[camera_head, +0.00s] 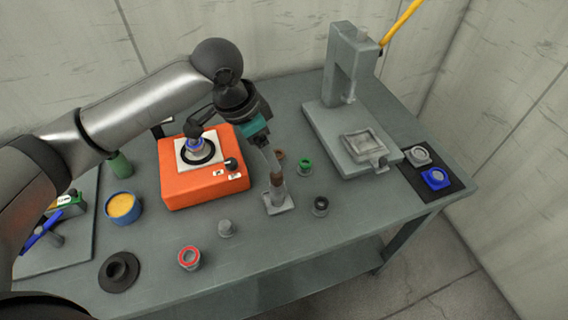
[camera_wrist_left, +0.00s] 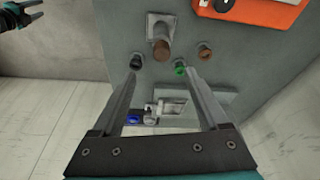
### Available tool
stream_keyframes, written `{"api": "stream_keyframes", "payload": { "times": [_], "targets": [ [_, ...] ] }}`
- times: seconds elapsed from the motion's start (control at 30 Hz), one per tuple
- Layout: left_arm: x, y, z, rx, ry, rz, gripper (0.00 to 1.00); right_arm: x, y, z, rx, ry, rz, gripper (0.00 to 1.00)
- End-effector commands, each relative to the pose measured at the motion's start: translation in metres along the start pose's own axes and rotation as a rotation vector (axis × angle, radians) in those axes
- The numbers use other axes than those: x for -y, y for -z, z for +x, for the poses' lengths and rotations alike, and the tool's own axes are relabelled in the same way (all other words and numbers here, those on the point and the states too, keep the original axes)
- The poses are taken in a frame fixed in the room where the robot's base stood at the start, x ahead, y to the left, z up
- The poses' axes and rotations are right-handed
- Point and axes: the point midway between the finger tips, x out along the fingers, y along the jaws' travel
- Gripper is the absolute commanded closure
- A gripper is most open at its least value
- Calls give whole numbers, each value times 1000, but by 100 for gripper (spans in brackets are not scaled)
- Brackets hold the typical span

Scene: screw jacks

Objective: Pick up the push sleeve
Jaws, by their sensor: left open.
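I cannot tell for sure which part is the push sleeve. A brown-topped upright post (camera_head: 277,183) stands on a square grey base plate (camera_head: 279,205) near the middle of the table; the wrist view shows its brown end (camera_wrist_left: 161,50). A dark flanged sleeve (camera_head: 119,271) stands at the front left. My left gripper (camera_head: 272,163) points down above the post, open and empty. In the left wrist view, its fingertips (camera_wrist_left: 160,72) are spread apart, with the post just beyond them. A dark gripper, apparently my right one (camera_wrist_left: 22,14), shows small at the upper left; its jaw state is unclear.
An orange box (camera_head: 190,190) carries a ring on a white plate. A grey press (camera_head: 345,95) stands at the back right. A black mat (camera_head: 440,196) lies right, and an orange-filled bowl (camera_head: 123,207) left.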

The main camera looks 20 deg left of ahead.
Motion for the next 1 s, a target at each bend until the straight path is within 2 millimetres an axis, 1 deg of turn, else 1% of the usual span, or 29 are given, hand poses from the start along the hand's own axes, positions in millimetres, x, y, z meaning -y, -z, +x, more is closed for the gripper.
{"api": "stream_keyframes", "payload": {
  "times": [0.07,0.13,0.17,0.33,0.43,0.5,0.6,0.77,0.87,1.0],
  "targets": [
    [2,-1,1,4,0,-3,23,-1,7,1,-10,-1,-1,50],
    [2,-1,10,7,-2,-4,23,-1,6,2,-9,-1,-1,50],
    [2,-1,15,8,-3,-5,23,0,3,2,-5,0,-1,50],
    [2,-1,52,7,-2,-5,23,6,-25,5,37,8,-3,50],
    [2,-1,72,6,-2,-4,23,7,-33,7,51,10,-3,50],
    [2,-1,83,4,-2,-4,23,8,-32,8,49,10,-3,50],
    [2,-1,94,4,0,-4,23,8,-28,10,42,10,-3,50],
    [3,-1,102,4,0,-2,23,6,-16,11,24,8,-2,50],
    [4,-2,114,4,-1,-3,23,6,-13,12,17,8,-2,50],
    [6,-2,135,4,0,-3,23,6,-14,14,17,8,-1,50]
  ]
}}
